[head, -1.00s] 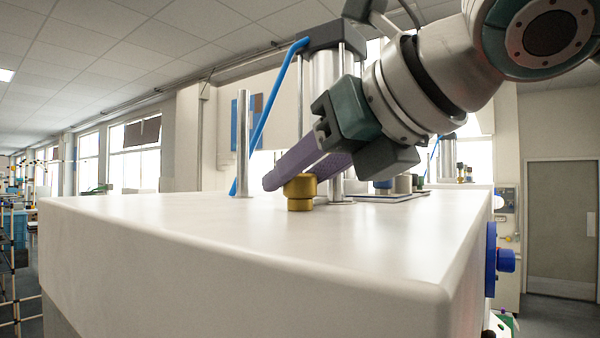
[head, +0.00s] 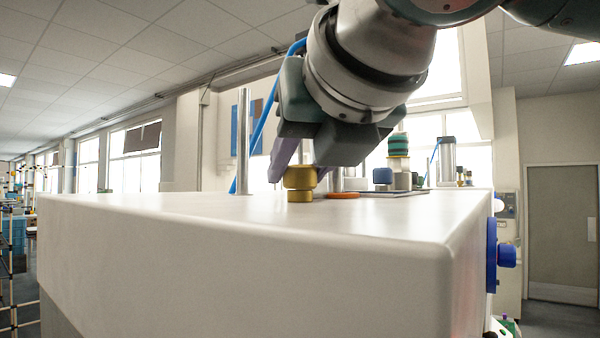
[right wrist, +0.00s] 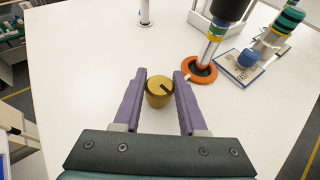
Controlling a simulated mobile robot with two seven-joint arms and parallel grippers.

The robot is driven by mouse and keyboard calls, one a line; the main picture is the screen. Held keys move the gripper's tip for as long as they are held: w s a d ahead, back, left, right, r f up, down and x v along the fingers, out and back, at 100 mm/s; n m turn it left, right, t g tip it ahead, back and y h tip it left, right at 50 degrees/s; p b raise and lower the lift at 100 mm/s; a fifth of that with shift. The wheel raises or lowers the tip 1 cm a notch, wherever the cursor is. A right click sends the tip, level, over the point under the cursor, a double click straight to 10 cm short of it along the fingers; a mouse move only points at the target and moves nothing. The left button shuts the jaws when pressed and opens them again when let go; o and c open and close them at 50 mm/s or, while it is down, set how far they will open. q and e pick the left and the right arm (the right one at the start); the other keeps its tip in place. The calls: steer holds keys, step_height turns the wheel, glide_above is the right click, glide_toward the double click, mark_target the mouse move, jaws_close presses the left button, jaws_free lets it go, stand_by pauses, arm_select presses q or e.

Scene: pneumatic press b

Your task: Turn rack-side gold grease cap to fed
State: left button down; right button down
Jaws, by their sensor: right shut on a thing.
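The gold grease cap (head: 300,178) sits on its gold base on the flat white top of the press body. In the right wrist view the cap (right wrist: 159,88) shows a dark line on its top, pointing to the upper right. My right gripper (right wrist: 161,80) has a purple finger on each side of the cap and is shut on it. In the head view my right gripper (head: 301,170) comes down from above and behind the cap, one finger partly hidden. My left gripper is not in view.
A metal post (head: 243,142) stands left of the cap. An orange ring (right wrist: 199,70) surrounds a rod's foot to its right. Beyond lie a plate with a blue knob (right wrist: 247,58) and a striped stack (right wrist: 290,18). The white top (head: 180,212) in front is clear.

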steer(key=shift+m+t+h, duration=0.3)
steer(key=shift+m+h, duration=0.7)
steer(key=shift+h, duration=0.2)
steer(key=shift+c, duration=2.3)
jaws_free()
steer(key=shift+r, duration=0.1)
